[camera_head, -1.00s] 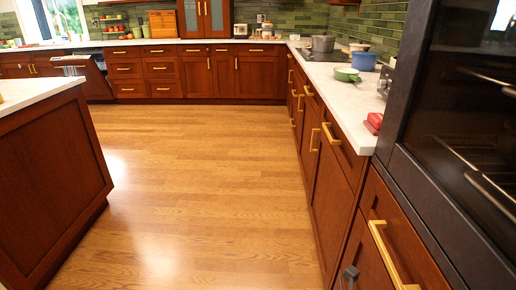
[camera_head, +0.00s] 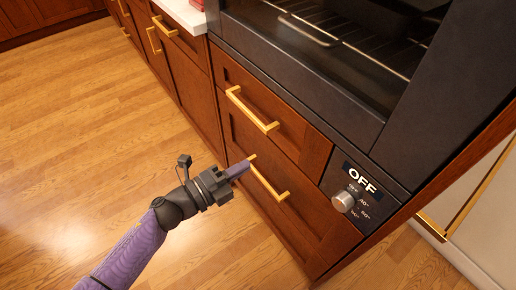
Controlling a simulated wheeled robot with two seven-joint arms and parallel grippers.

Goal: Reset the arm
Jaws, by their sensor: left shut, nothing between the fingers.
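My left arm comes in from the lower left, purple with a dark wrist. My left gripper (camera_head: 240,168) is shut and empty. Its tip appears beside the upper end of the gold handle (camera_head: 268,182) on the lower drawer (camera_head: 300,212); I cannot tell whether it touches. Both drawers below the oven look closed. My right gripper is not in view.
The dark oven (camera_head: 310,60) stands above the drawers, with a round knob (camera_head: 343,201) under an "OFF" label. The upper drawer has a gold handle (camera_head: 250,110). Wooden cabinets (camera_head: 187,75) run to the upper left. The wooden floor (camera_head: 90,130) is clear at left.

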